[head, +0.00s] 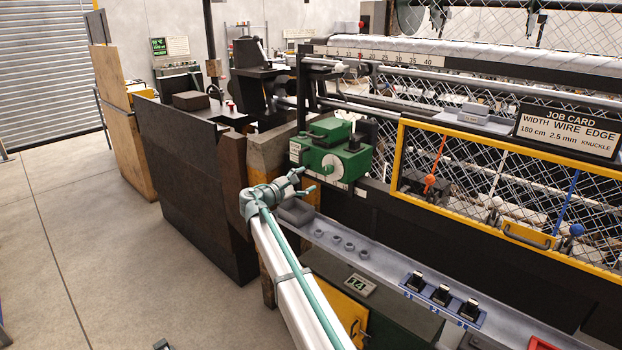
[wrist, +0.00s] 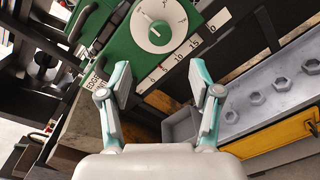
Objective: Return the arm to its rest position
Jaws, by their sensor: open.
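My arm reaches up from the bottom of the head view, and my gripper (head: 306,182) is at its end, in front of the green machine unit (head: 330,158). In the wrist view my gripper (wrist: 162,85) is open, with its two teal-and-grey fingers apart and nothing between them. The green unit (wrist: 180,12) with its white round dial (wrist: 159,25) lies beyond the fingertips. A scale with numbers runs along its lower edge. I cannot tell from these frames whether the fingers touch anything.
A grey ledge (head: 385,262) with several nuts and black switches (head: 440,294) runs right of my arm. A yellow-framed mesh guard (head: 398,160) stands behind it. Dark panels (head: 190,170) stand left of my gripper. The floor (head: 90,250) at left is open.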

